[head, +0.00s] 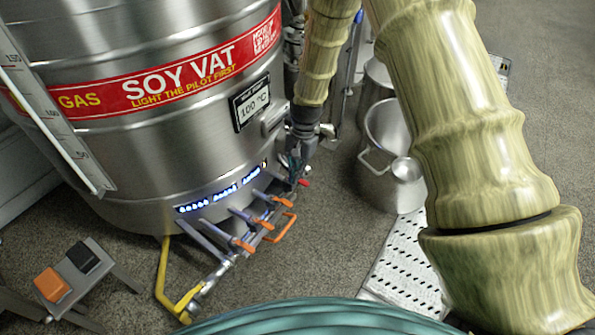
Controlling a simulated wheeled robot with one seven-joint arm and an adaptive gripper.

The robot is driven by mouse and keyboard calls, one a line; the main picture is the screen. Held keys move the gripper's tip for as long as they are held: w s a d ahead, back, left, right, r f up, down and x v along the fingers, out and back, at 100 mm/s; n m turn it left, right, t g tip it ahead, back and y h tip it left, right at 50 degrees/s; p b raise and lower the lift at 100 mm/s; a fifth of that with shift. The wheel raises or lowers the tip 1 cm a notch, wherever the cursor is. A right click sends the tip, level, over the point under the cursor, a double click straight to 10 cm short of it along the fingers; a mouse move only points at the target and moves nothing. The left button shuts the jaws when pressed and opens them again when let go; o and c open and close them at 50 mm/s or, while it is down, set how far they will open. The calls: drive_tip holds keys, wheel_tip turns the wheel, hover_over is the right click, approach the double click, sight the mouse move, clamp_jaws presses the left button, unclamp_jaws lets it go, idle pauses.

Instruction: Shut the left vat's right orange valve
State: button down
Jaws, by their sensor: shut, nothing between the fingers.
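The steel soy vat (150,130) fills the left of the head view. Below its row of blue flames, several pipes carry orange valves in a slanting row: a near one (243,245), a middle one (262,223) and the right one (283,201). My gripper (294,178) is shut and empty, pointing down beside the vat's lower right side, just above and behind the right orange valve. I cannot tell whether it touches the valve or a pipe. The gripper partly hides the far end of the pipes.
An orange loop handle (284,228) and a small red handle (304,182) are close to the valves. A yellow lever (188,298) sits at the pipe's near end. Steel pots (392,135) stand to the right. An orange and black pedal stand (68,274) is at lower left.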

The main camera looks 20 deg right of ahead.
sight(287, 203)
drive_tip(key=b+x, duration=0.3)
drive_tip(key=x, duration=0.4)
drive_tip(key=shift+s+r+p, duration=0.1)
drive_tip(key=shift+p, duration=0.35)
